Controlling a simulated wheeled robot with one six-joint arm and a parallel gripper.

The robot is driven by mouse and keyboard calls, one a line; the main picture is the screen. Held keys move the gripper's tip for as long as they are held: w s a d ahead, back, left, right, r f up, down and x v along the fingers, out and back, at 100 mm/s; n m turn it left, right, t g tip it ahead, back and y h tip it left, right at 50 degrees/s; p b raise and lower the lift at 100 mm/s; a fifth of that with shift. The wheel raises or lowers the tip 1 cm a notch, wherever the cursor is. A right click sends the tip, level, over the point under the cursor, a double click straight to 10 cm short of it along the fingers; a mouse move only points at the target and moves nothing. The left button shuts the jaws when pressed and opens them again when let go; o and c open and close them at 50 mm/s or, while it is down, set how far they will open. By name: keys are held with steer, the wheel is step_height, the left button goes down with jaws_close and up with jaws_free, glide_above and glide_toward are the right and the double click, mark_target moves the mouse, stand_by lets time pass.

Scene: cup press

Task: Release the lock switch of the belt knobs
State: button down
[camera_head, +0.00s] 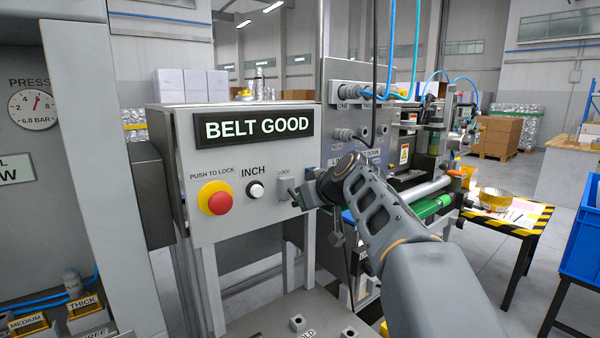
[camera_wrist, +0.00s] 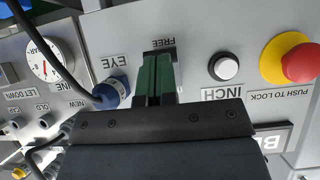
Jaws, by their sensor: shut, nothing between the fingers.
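The lock switch sits on the grey control box under a small LOCK label (camera_head: 284,171) in the head view. My gripper (camera_head: 297,195) is at the panel there, and my wrist covers part of this area. In the wrist view, which is turned upside down, my gripper's green fingers (camera_wrist: 157,62) are together with nothing between them. Their tips are at a dark switch piece beside the FREE label (camera_wrist: 163,42). The fingers hide most of the switch, so its position and any contact cannot be told.
The red and yellow push button (camera_head: 217,199) and the white INCH button (camera_head: 256,190) are left of my gripper. In the wrist view a blue EYE connector (camera_wrist: 112,92) with a black cable is close to the fingers. The sign (camera_head: 253,128) reads BELT GOOD.

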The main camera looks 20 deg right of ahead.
steer(key=p+v, duration=0.1)
steer(key=v, duration=1.2)
steer(key=shift+s+r+p, duration=0.2)
steer(key=shift+r+p, duration=0.15)
steer(key=shift+p, duration=0.05)
